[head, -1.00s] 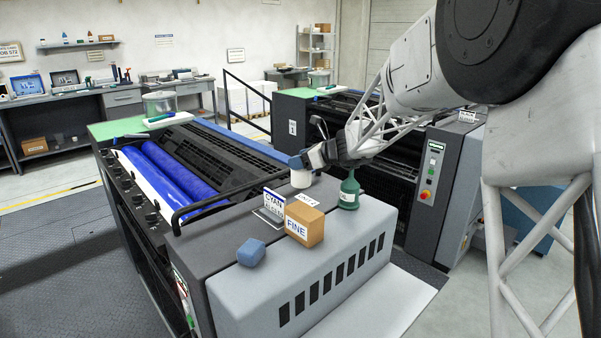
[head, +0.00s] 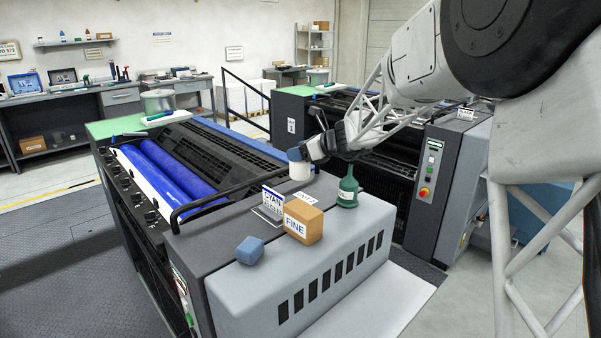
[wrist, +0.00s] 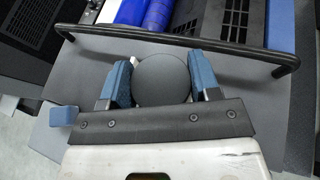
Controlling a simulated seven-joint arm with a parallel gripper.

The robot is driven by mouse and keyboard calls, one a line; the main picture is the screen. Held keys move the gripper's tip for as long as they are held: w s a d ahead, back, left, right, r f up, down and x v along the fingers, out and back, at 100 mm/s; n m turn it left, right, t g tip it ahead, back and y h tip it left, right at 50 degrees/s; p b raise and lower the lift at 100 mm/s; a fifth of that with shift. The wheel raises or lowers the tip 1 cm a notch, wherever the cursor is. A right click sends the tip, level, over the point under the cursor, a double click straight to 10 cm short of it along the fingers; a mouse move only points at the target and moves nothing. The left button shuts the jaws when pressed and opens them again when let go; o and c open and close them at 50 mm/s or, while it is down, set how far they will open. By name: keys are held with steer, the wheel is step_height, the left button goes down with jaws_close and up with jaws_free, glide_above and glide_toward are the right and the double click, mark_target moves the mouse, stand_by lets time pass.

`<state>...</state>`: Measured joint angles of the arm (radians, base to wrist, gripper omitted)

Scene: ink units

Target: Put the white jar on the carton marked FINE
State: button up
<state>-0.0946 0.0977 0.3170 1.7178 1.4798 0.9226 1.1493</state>
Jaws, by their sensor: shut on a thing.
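The white jar (head: 300,172) is held upright by my gripper (head: 299,157), just above the dark top of the press unit. In the wrist view the jar's round dark lid (wrist: 163,77) lies between the two blue fingertips of my gripper (wrist: 163,82), which are shut on its sides. The carton marked FINE (head: 308,222) is a brown box with a white label, standing on the light grey cover in front of the jar. The carton's top is bare. I cannot make out the carton in the wrist view.
A blue block (head: 250,250) sits on the cover left of the carton. A CYAN card (head: 273,201) stands behind the carton. A green bottle (head: 348,190) stands right of the jar.

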steer(key=shift+s+d+r, duration=0.1)
steer(key=shift+s+r, duration=0.15)
steer(key=shift+s, duration=0.25)
steer(key=s+d+r+m+t, duration=0.1)
steer(key=s+d, duration=0.1)
steer(key=s, duration=1.3)
steer(key=s+d+r+m+t+h, duration=0.1)
steer(key=s+d+r, duration=0.1)
steer(key=s, duration=1.2)
steer(key=shift+s+d+r, duration=0.15)
steer(key=shift+s+d, duration=0.25)
steer(key=shift+d, duration=0.45)
steer(key=w+a, duration=0.2)
steer(key=w, duration=0.5)
steer(key=w+a+f, duration=0.1)
steer(key=w+a, duration=0.1)
steer(key=w, duration=0.6)
steer(key=shift+w+a+f, duration=0.2)
steer(key=shift+a+f, duration=0.05)
steer(key=shift+f, duration=0.15)
steer(key=shift+f, duration=1.6)
steer(key=shift+f, duration=0.15)
